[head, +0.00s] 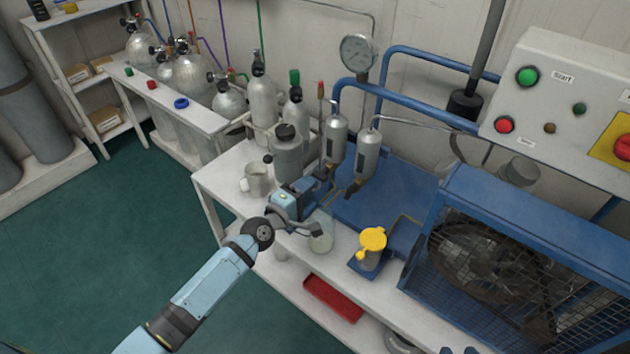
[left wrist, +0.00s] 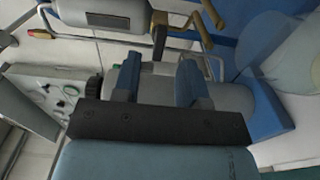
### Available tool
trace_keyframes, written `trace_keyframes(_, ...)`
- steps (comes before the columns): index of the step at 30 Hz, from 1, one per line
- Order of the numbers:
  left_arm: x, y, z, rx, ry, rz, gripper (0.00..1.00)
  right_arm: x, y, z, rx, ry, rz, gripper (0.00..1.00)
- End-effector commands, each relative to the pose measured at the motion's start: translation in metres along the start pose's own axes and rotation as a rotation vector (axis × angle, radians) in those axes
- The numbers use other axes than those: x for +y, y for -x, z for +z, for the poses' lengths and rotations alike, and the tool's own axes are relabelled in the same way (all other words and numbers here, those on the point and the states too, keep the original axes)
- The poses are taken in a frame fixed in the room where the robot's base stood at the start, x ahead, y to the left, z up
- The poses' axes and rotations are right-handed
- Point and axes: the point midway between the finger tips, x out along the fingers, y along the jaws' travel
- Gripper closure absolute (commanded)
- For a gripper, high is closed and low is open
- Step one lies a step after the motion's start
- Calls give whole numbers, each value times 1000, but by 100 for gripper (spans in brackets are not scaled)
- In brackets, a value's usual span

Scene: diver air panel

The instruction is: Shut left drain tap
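My left gripper (head: 319,184) is at the left tap, fingers apart. In the left wrist view, the blue fingers (left wrist: 158,80) are open, with a brass-and-dark tap (left wrist: 160,38) just beyond their tips; I cannot tell whether they touch it. Two dark blue tips of my right gripper (head: 459,350) show apart at the bottom edge.
A grey bottle (head: 288,155) and a metal mug (head: 254,181) stand close to the left gripper. A clear jar (head: 321,238) is below it, and a yellow-capped cup (head: 372,244) to the right. A caged blue compressor (head: 520,265) fills the right side.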

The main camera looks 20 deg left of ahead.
Motion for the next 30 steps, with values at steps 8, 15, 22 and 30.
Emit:
trace_keyframes(8,-1,64,0,-1,-2,-3,61,1,-1,3,-13,1,4,61)
trace_keyframes(15,0,92,0,-1,1,-2,61,1,-1,3,-13,2,6,61)
trace_keyframes(22,0,96,0,0,1,0,61,1,-1,3,-12,2,6,61)
trace_keyframes(30,0,95,0,0,1,-1,61,1,0,3,-12,1,5,61)
